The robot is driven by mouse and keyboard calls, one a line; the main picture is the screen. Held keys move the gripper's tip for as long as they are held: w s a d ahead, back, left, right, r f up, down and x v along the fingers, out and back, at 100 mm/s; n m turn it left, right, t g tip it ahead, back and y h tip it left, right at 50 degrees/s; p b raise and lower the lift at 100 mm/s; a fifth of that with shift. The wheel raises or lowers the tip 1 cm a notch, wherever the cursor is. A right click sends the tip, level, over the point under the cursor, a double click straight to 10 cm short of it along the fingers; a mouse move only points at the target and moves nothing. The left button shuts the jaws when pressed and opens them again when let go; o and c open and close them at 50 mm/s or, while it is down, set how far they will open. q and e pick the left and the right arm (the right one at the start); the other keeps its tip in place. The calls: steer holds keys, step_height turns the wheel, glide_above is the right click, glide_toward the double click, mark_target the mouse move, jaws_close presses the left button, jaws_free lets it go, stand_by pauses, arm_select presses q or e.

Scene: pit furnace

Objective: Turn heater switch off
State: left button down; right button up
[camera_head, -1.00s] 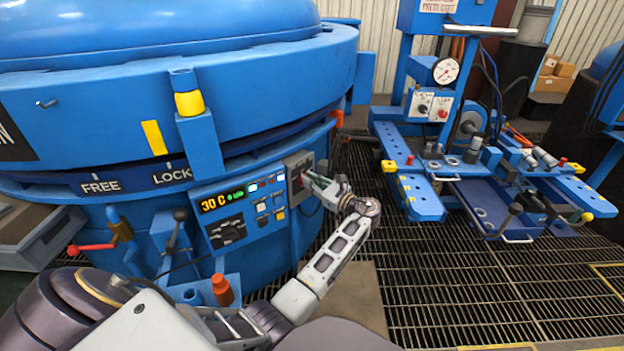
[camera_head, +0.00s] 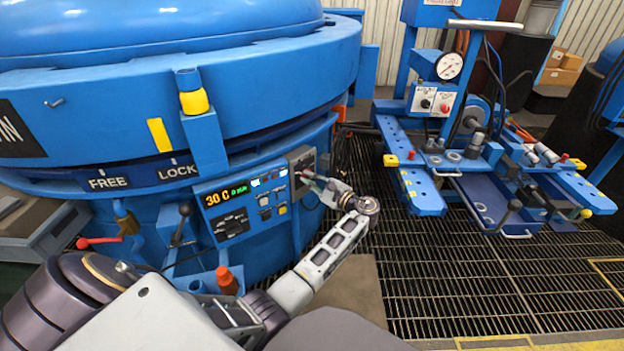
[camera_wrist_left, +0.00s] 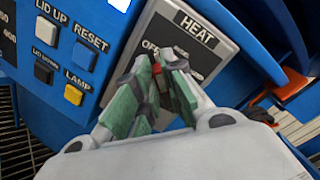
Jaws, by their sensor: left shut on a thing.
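The heater switch (camera_wrist_left: 155,72) is a red knob on a grey plate marked HEAT (camera_wrist_left: 197,28) in the left wrist view. Most of the knob is hidden between the fingers, and part of the OFF marking shows beside it. In the head view the grey plate (camera_head: 302,160) sits at the right end of the furnace's control panel (camera_head: 243,203). My left gripper (camera_head: 304,175) is at this plate; in the left wrist view its green-padded fingers (camera_wrist_left: 158,68) are closed around the switch. Which way the knob points is hard to tell. My right gripper is not in view.
RESET (camera_wrist_left: 84,56), LID DOWN and LAMP buttons lie left of the HEAT plate. The display reads 30 C. An orange-capped part (camera_head: 227,280) stands below the panel. A blue press bench (camera_head: 424,190) stands to the right over grating, with open floor in front.

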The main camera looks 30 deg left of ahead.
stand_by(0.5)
arm_select(q)
steer(key=c, duration=1.5)
jaws_free()
steer(key=shift+d, duration=0.1)
steer(key=s+d, duration=0.1)
steer(key=d, duration=0.6)
steer(key=shift+s, duration=0.3)
steer(key=shift+d+f, duration=0.1)
steer(key=shift+d, duration=0.05)
